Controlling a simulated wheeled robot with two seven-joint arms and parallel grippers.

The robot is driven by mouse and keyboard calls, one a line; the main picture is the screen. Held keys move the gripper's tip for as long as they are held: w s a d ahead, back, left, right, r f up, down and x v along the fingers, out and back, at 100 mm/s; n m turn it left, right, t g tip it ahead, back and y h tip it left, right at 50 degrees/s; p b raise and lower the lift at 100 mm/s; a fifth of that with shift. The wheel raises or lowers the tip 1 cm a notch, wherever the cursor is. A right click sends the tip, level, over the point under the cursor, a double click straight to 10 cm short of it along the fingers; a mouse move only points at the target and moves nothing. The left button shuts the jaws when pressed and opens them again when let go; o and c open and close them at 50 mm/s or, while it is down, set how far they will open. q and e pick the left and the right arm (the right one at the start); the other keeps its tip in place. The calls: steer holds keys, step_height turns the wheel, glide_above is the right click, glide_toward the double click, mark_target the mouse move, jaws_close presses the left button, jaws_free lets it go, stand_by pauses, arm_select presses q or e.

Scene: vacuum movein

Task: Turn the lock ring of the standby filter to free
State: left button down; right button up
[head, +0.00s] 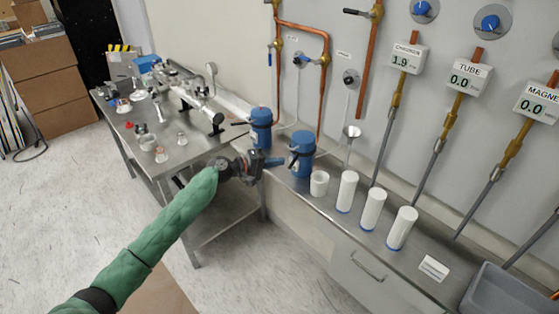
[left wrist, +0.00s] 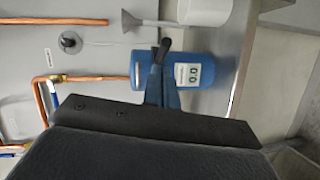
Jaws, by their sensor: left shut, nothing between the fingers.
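Two blue filter housings stand on the bench against the wall: a left one (head: 261,136) and a right one (head: 303,168). I cannot read which is the standby one. The left one has a dark lever (head: 239,123) pointing left. My left gripper (head: 280,161) is shut and empty, with its blue fingers close to the right housing. In the left wrist view the fingers (left wrist: 162,85) overlap a blue housing (left wrist: 203,69) with a small display. A dark lever (left wrist: 164,46) shows at the fingertips; contact cannot be told. My right gripper is not in view.
A white cup (head: 320,183), a funnel (head: 351,133) and several white cylinders (head: 347,191) stand right of the housings. Copper pipes (head: 325,70) and valves are behind. A metal table (head: 196,146) with glassware and apparatus is at left. A grey bin (head: 500,292) sits lower right.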

arm_select(q)
steer(key=shift+s+d+f, duration=0.15)
steer(key=shift+s+d, duration=0.1)
steer(key=shift+d, duration=0.3)
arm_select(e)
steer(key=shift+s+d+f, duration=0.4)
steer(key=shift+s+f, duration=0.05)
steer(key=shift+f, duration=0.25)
arm_select(q)
steer(key=shift+f, duration=0.1)
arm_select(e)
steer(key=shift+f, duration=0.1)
arm_select(q)
steer(key=shift+s+d+b, duration=0.5)
steer(key=shift+d+b, duration=0.25)
steer(key=shift+b, duration=0.25)
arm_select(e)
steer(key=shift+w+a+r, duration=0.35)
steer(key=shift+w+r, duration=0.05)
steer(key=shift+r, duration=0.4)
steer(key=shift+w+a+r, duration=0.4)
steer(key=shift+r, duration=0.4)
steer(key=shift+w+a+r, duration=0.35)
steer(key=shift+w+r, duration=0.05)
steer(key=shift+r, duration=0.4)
